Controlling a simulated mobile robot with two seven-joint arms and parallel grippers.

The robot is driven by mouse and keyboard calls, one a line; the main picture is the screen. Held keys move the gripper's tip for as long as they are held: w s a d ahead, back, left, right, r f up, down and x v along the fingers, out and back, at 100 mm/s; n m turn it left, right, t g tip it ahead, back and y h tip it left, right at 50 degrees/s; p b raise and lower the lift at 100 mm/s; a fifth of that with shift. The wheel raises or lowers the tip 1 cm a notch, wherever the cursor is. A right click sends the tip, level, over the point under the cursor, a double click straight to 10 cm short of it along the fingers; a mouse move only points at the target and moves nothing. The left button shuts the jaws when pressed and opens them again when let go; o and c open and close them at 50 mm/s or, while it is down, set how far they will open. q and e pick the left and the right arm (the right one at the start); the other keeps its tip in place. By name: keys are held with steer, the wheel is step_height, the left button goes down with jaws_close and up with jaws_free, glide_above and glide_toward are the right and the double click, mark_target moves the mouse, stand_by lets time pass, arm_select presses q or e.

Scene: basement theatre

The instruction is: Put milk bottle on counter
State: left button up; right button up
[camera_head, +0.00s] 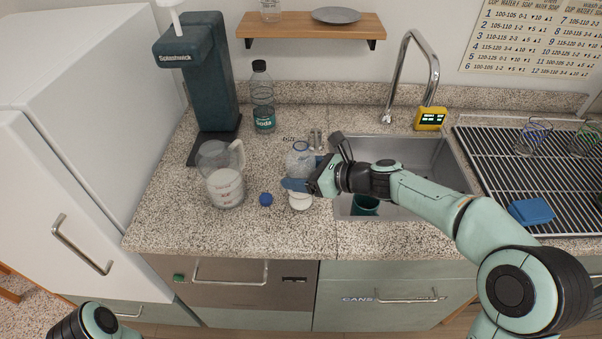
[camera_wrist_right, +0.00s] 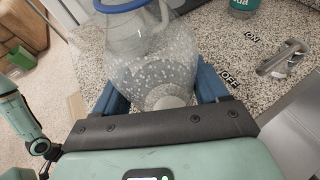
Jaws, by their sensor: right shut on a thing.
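The milk bottle (camera_head: 300,158) is clear glass with a little white milk at its bottom. It looks roughly upright at the counter (camera_head: 270,228), just left of the sink; I cannot tell whether its base touches the surface. My right gripper (camera_head: 300,184) is shut around its body from the right. In the right wrist view the bottle (camera_wrist_right: 150,60), with a blue rim and droplets on its glass, sits between the blue fingers of the right gripper (camera_wrist_right: 160,88). Part of my left arm shows at the lower left of the head view, but its gripper does not.
A blue cap (camera_head: 265,199) and a pitcher (camera_head: 222,180) with milk stand left of the bottle. A soda bottle (camera_head: 262,100) and a dark green drink machine (camera_head: 205,75) are behind. The sink (camera_head: 400,153) holds a teal cup (camera_head: 365,205). The front counter strip is clear.

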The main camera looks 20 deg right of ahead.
steer(key=o, duration=1)
steer(key=shift+f, duration=0.15)
steer(key=o, duration=0.4)
steer(key=shift+o, duration=0.2)
steer(key=shift+s+d+r, duration=0.15)
steer(key=shift+d+r, duration=0.1)
steer(key=shift+r, duration=0.15)
steer(key=v, duration=1.1)
steer(key=shift+s, duration=0.2)
steer(key=shift+d, duration=0.1)
